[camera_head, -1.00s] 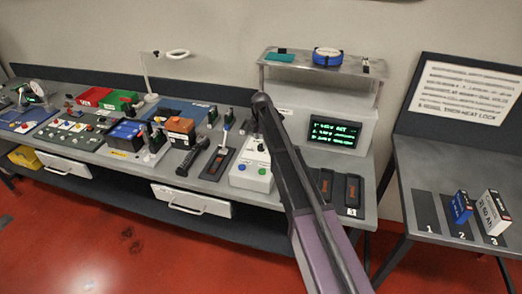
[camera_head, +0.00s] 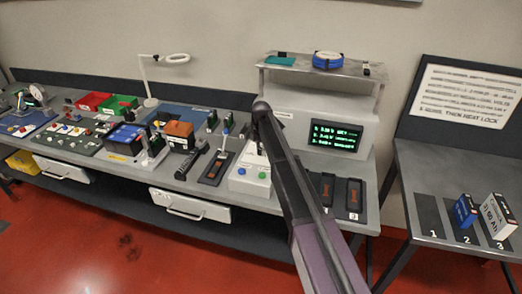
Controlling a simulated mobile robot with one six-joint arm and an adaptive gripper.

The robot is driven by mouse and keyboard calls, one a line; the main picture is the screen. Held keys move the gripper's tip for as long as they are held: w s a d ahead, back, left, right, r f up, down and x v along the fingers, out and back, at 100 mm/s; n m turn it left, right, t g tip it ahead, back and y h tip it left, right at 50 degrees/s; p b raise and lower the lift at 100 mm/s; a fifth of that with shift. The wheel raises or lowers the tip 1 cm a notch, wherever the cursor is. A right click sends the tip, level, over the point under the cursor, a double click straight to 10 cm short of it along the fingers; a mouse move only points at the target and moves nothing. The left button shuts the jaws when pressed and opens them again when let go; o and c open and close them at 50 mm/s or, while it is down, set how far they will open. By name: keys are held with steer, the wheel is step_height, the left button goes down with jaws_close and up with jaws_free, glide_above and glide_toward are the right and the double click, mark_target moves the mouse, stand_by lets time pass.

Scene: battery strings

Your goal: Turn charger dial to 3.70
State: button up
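My dark arm link (camera_head: 290,170) rises from the bottom right and ends in a rounded joint over the bench. My gripper cannot be made out; no fingers show. A grey cabinet (camera_head: 296,125) behind my arm has a dark screen with green text (camera_head: 335,138), too small to read. I cannot tell which unit is the charger, and no dial reading of 3.70 is visible.
A lamp (camera_head: 176,58), red bin (camera_head: 92,101), green bin (camera_head: 119,104) and several devices crowd the bench at left. A shelf (camera_head: 300,66) tops the cabinet. A side table (camera_head: 408,170) at right carries a blue box (camera_head: 464,212) and a white box (camera_head: 497,217).

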jaws_close()
